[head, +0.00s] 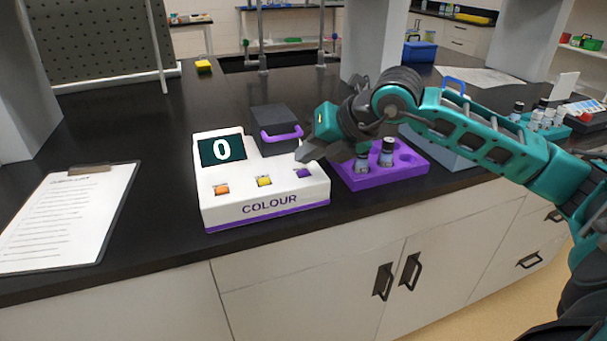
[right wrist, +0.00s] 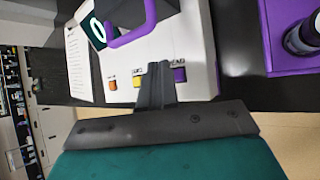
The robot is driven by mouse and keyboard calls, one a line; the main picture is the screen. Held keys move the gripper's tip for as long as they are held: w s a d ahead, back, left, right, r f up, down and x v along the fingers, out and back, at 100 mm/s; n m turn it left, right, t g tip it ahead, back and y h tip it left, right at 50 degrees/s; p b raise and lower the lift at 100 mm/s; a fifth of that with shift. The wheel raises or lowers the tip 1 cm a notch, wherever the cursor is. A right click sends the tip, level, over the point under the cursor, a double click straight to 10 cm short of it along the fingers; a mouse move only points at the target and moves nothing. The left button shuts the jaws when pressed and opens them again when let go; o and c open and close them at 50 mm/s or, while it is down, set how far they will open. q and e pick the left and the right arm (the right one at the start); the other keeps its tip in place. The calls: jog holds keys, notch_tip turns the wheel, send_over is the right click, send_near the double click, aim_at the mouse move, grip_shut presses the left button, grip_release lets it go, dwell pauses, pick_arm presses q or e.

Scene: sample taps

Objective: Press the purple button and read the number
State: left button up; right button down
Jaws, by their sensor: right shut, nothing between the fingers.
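The white colour device (head: 262,205) stands on the black bench, with a purple base strip and the word COLOUR on its front. Its dark display (head: 221,150) shows 0. The purple button (head: 303,173) is at the right end of a row with an orange button (head: 222,189) and a yellow button (head: 264,181). My right gripper (head: 305,155) is shut and empty, its tips just above and behind the purple button. In the right wrist view, the shut fingers (right wrist: 157,75) are beside the purple button (right wrist: 179,75), between it and the yellow one. Contact cannot be told. My left gripper is not in view.
A purple rack (head: 350,179) with vials is close on the right, under my right arm. A clipboard (head: 70,210) lies to the left. Bench between clipboard and device is clear.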

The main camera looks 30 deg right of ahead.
aim_at(308, 173)
dwell(1.3)
dwell(0.4)
jog(key=shift+f+b, duration=0.45)
jog(key=shift+b, duration=0.2)
jog(key=shift+f+b, duration=0.4)
jog(key=shift+b, duration=0.05)
dwell(0.4)
jog(key=shift+r, duration=0.15)
dwell(0.3)
jog(key=shift+r+p, duration=0.45)
jog(key=shift+r, duration=0.2)
jog(key=shift+r+p, duration=1.75)
jog(key=shift+r, duration=0.85)
